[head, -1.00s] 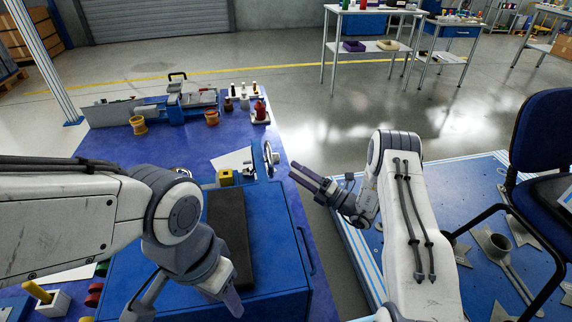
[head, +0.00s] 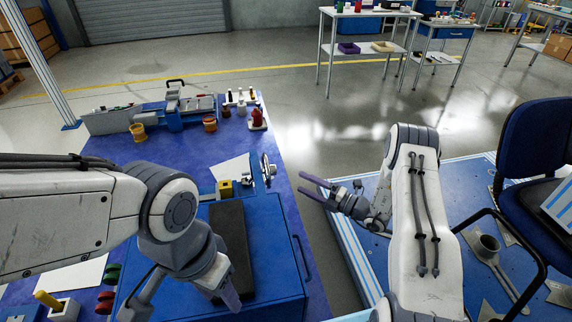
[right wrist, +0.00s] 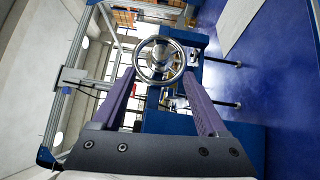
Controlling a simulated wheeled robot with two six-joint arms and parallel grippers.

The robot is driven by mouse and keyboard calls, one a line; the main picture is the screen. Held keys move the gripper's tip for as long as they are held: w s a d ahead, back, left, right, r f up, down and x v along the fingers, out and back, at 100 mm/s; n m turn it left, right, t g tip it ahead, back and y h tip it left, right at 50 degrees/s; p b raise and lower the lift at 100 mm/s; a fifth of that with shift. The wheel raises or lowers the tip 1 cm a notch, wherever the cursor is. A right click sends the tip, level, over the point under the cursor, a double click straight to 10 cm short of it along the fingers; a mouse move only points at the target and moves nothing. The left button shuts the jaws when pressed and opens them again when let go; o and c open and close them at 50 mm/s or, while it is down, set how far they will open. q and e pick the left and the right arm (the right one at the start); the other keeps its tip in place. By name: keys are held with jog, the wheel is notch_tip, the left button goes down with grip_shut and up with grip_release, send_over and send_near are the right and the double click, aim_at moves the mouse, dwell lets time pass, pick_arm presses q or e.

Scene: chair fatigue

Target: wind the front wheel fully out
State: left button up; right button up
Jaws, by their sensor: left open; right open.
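The front wheel, a shiny metal handwheel (head: 265,169), stands upright at the right edge of the blue bench, seen nearly edge-on in the head view. In the right wrist view the wheel (right wrist: 160,55) shows face-on, between and beyond the fingertips. My right gripper (head: 303,185) is open and empty, to the right of the wheel and apart from it. Its two purple fingers (right wrist: 159,74) frame the wheel in the wrist view. My left gripper (head: 232,298) hangs low over the dark pad on the blue cabinet; only part of its fingers shows.
The yellow block (head: 225,188) and small metal fittings sit just left of the wheel. A blue cabinet (head: 275,235) with a dark pad (head: 231,240) is in front. A platform with a blue chair (head: 535,140) stands right. Bare floor lies between bench and platform.

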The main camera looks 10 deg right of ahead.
aim_at(276, 170)
pick_arm(q)
notch_tip(276, 170, up, 4)
jog(key=shift+f+p, duration=0.15)
jog(key=shift+p, duration=0.75)
pick_arm(e)
jog(key=shift+m+g+h, duration=0.5)
jog(key=shift+m+h, duration=0.2)
jog(key=shift+m, duration=0.2)
jog(key=x, duration=0.3)
jog(key=r+x, duration=0.1)
jog(key=x, duration=0.5)
jog(key=shift+w+a+r, duration=0.25)
jog(key=shift+a, duration=0.15)
grip_shut()
